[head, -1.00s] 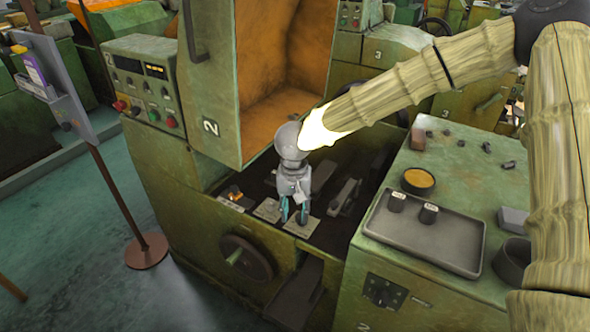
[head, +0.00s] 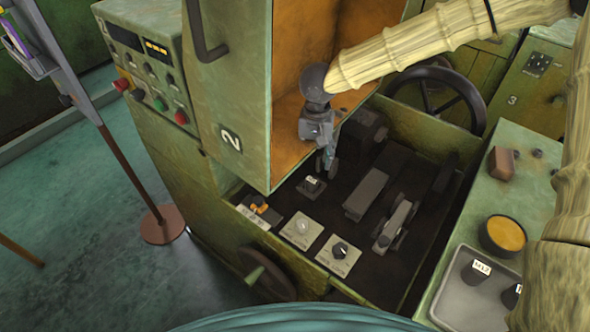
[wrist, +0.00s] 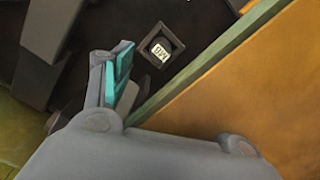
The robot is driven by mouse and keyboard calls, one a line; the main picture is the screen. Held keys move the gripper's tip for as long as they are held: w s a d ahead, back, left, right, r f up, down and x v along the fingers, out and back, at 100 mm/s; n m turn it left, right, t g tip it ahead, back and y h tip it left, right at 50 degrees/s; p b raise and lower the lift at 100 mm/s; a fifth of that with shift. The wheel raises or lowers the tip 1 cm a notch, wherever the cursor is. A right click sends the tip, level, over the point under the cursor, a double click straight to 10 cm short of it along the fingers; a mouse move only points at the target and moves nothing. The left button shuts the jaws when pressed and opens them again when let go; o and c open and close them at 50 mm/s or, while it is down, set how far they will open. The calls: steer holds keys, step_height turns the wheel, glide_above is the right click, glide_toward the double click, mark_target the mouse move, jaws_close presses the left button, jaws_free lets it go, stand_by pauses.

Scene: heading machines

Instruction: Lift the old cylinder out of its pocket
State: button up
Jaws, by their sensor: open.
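The old cylinder (head: 312,183) sits in a dark square pocket on the machine's dark bed, in the head view. In the wrist view, the cylinder's end (wrist: 160,50) shows a white label inside the pocket frame. My gripper (head: 326,166) points down just behind and to the right of the pocket in the head view, open and empty. In the wrist view, my gripper's teal-padded fingers (wrist: 119,76) are left of the pocket, apart from the cylinder. How high the fingertips are above the bed is hard to tell.
The orange-lined green guard (head: 232,90) stands close to my gripper. Two plates, one with a round light piece (head: 302,226) and one with a dark knob (head: 340,249), lie in front. A grey tray (head: 455,308) with labelled dark cylinders and a yellow-filled cup (head: 503,235) are at right.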

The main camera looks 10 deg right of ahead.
mark_target(312, 180)
steer(key=shift+w+a+f, duration=0.1)
steer(key=shift+w+f, duration=0.4)
steer(key=shift+w, duration=0.05)
steer(key=shift+s+f, duration=0.35)
steer(key=shift+f, duration=0.25)
steer(key=shift+s+f, duration=0.35)
steer(key=shift+f, duration=0.2)
steer(key=shift+w+a+f+p, duration=0.1)
steer(key=shift+w+f+p, duration=0.15)
steer(key=shift+f, duration=0.35)
steer(key=shift+w+a+f+p, duration=0.1)
steer(key=shift+w+f, duration=0.15)
steer(key=shift+f, duration=0.3)
steer(key=shift+d+f, duration=0.15)
steer(key=shift+f, duration=0.15)
steer(key=shift+s+d+f+p, duration=0.15)
steer(key=shift+f+p, duration=0.45)
steer(key=shift+f, duration=1.55)
steer(key=shift+s, duration=0.1)
jaws_close()
